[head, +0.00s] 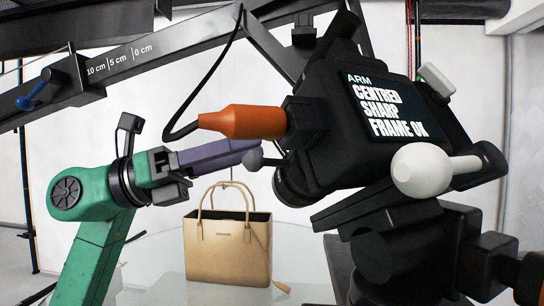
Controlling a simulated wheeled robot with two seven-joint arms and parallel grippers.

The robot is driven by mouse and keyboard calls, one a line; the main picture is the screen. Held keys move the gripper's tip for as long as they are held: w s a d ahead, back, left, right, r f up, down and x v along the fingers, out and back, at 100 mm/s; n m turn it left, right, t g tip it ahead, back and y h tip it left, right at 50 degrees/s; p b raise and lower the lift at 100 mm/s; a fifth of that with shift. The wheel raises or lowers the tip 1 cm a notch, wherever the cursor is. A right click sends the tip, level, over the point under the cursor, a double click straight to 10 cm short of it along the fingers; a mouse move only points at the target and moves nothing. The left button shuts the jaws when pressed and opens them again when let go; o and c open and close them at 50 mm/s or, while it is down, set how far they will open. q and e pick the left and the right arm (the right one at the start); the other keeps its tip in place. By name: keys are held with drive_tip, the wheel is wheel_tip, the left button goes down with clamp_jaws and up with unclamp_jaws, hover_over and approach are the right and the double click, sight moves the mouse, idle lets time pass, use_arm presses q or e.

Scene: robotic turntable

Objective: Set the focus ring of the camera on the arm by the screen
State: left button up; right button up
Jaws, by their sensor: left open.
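The black camera (335,120) is mounted on the arm at the right. Its screen (395,110) reads "ARM CENTRED SHARP FRAME OK". The dark lens (292,182) shows low on the camera's left side, partly hidden under the body. A small grey ball-ended lever (254,159) sticks out to the left by the lens. My left gripper (246,151), with purple fingers on a green arm, comes in from the left. Its fingertips are close to the lever's ball; I cannot tell whether they touch it. The gripper is open, its fingers overlapping in this view. My right gripper is not in view.
An orange plug (240,121) with a black cable sits just above my left fingers. A tan handbag (228,250) stands on the round glass turntable (150,265) below. A dark beam with centimetre marks (120,62) crosses the upper left. A white knob (421,170) projects at the right.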

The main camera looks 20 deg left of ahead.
use_arm(q)
drive_tip(key=b+v, duration=0.3)
drive_tip(key=v, duration=0.7)
